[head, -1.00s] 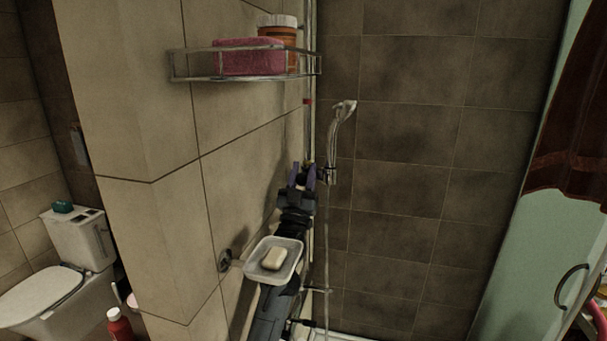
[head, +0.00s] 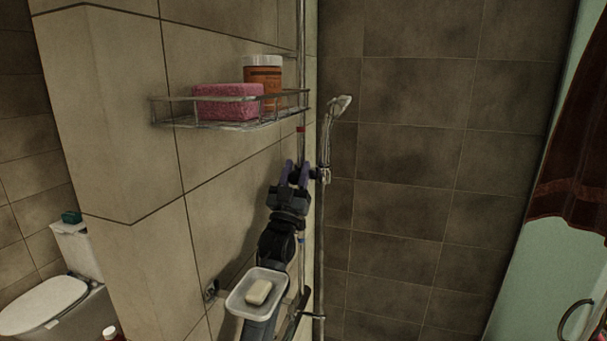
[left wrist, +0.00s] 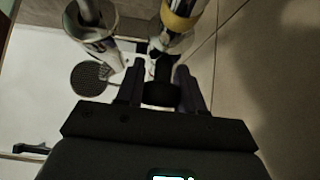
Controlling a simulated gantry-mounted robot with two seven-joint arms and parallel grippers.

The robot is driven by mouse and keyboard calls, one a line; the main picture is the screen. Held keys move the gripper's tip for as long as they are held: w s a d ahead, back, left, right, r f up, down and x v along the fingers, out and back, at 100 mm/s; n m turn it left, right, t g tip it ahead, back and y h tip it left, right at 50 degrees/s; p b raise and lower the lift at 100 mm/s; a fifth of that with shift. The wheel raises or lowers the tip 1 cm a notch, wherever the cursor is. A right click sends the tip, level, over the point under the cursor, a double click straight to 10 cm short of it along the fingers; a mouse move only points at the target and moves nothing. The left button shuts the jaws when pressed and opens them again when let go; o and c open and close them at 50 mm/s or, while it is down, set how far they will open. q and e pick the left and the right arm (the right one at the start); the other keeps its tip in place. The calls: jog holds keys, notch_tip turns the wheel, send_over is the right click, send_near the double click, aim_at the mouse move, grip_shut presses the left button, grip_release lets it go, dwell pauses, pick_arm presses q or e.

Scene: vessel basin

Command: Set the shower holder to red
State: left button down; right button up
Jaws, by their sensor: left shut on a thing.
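The shower holder (head: 322,174) is on the vertical metal rail in the corner and carries the hand shower (head: 334,118), whose head points up. A red mark (head: 301,129) sits on the rail above the holder. A blue mark (head: 301,240) shows lower down. My left gripper (head: 296,166) is at the holder, below the red mark. In the left wrist view my left gripper (left wrist: 160,88) is shut on the holder's dark knob (left wrist: 160,93); a yellow band (left wrist: 182,20) shows beyond it. My right gripper is not in view.
A wire shelf (head: 240,122) with a pink sponge (head: 228,102) and an orange jar (head: 263,82) is on the wall above my left arm. A soap dish (head: 240,302) with soap (head: 258,292) overlaps my forearm in the picture. The dark tiled wall is bare.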

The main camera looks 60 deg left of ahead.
pick_arm(q)
jog(key=shift+s+d+r, duration=0.1)
jog(key=shift+r, duration=0.15)
jog(key=c, duration=1)
grip_release()
jog(key=shift+o, duration=1.1)
jog(key=shift+f, duration=0.1)
jog(key=shift+f, duration=0.1)
jog(key=shift+s+d+f, duration=0.1)
jog(key=shift+f, duration=0.1)
jog(key=b+v, duration=0.3)
jog(key=v, duration=0.7)
jog(key=shift+o, duration=0.2)
